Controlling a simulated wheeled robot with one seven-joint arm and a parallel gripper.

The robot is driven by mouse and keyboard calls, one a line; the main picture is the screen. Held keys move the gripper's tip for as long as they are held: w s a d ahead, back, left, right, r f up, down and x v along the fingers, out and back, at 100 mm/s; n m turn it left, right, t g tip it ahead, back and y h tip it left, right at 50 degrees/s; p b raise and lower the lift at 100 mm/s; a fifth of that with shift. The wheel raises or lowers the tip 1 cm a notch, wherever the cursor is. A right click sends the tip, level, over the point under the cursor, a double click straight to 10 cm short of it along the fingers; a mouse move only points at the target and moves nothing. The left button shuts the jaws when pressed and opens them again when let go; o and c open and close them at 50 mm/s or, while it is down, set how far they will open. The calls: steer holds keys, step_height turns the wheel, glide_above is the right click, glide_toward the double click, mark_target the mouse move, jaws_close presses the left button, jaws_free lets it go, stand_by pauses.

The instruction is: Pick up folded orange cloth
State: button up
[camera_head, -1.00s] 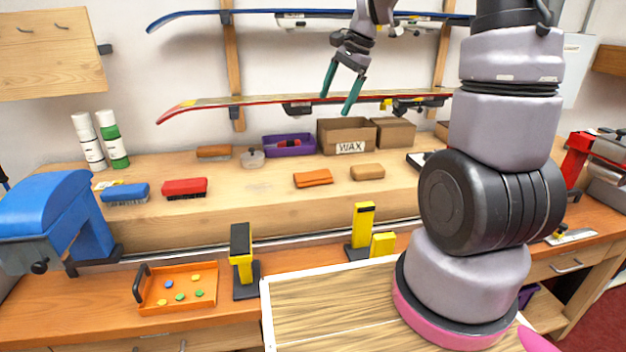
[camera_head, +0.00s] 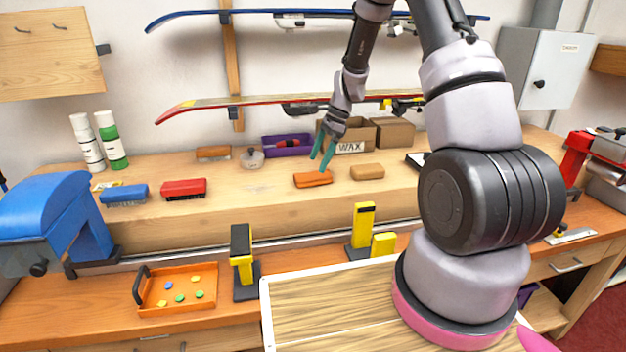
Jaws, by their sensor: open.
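The folded orange cloth (camera_head: 312,180) lies flat on the raised wooden shelf of the bench, left of a tan block. My gripper (camera_head: 321,162) has two teal fingers pointing down, just above the cloth and close to its right half. The fingers are apart, with nothing seen between them. Whether the fingertips touch the cloth I cannot tell. The cloth shows almost whole.
A tan block (camera_head: 367,172) sits close to the right of the cloth. Behind are a purple bin (camera_head: 287,145) and a WAX box (camera_head: 350,146). Red (camera_head: 184,189) and blue (camera_head: 124,195) brushes lie left. Skis hang on the wall above.

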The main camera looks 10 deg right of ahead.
mark_target(313, 175)
steer(key=x, duration=0.5)
steer(key=shift+d+f, duration=0.1)
steer(key=shift+f, duration=0.05)
steer(key=shift+c, duration=0.3)
steer(key=c, duration=1.1)
steer(key=shift+o, duration=0.2)
step_height(313, 175, up, 10)
